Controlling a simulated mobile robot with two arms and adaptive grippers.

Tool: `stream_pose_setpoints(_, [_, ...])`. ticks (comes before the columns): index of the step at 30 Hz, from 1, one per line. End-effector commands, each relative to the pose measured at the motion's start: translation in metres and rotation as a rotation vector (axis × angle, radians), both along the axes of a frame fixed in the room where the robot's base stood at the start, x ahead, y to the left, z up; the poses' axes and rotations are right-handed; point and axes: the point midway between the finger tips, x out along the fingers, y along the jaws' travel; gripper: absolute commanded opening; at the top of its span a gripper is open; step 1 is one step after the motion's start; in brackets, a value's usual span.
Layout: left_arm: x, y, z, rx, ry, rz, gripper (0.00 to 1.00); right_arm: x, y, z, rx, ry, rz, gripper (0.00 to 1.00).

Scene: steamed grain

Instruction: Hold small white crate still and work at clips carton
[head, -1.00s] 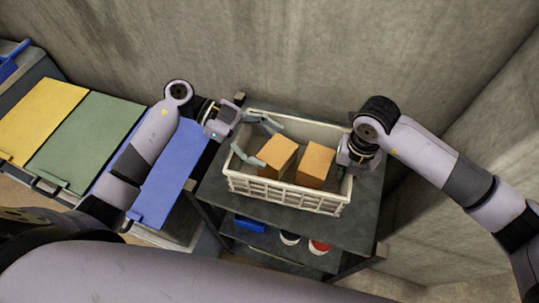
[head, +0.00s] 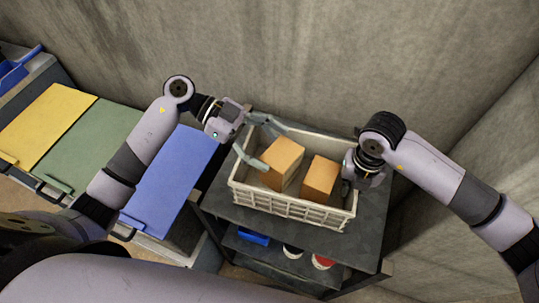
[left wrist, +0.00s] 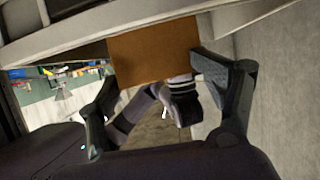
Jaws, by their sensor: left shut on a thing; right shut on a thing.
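The small white crate (head: 300,209) stands on the dark top of a cart and holds two orange-brown cartons. My left gripper (head: 276,150) reaches in over the crate's left side and is shut on the left carton (head: 282,170), which I take as the clips carton. That carton's top stands a little higher than the other's. It shows between my fingers in the left wrist view (left wrist: 155,50). The other carton (head: 321,178) is at the crate's right end. My right gripper (head: 352,180) is shut on the crate's right rim; its fingertips are mostly hidden.
The cart's dark top (head: 372,218) has little bare room around the crate. Its lower shelf holds a blue thing (head: 253,237) and round containers. Blue (head: 172,180), green (head: 85,140) and yellow (head: 45,125) panels lie to the left. Concrete walls close off the back and right.

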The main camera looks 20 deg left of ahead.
Motion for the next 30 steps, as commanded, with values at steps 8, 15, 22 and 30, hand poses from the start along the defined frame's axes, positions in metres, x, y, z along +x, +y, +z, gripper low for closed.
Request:
stream_pose_setpoints(8, [0.001, -0.001, 0.048, -0.005, -0.008, 0.0, 0.15, -0.001, 0.001, 0.0, 0.001, 0.001, 0.001, 0.0])
stream_pose_setpoints(15, [0.001, -0.001, 0.055, -0.007, -0.007, 0.0, 0.15, -0.001, 0.0, 0.0, 0.0, 0.002, 0.001, 0.0])
stream_pose_setpoints(22, [0.001, -0.001, 0.055, -0.008, -0.008, 0.0, 0.15, -0.001, 0.0, 0.0, 0.0, 0.002, 0.001, 0.15])
stream_pose_setpoints(30, [0.001, -0.001, 0.056, -0.008, -0.008, 0.0, 0.15, -0.001, 0.001, 0.0, 0.001, 0.001, 0.001, 0.31])
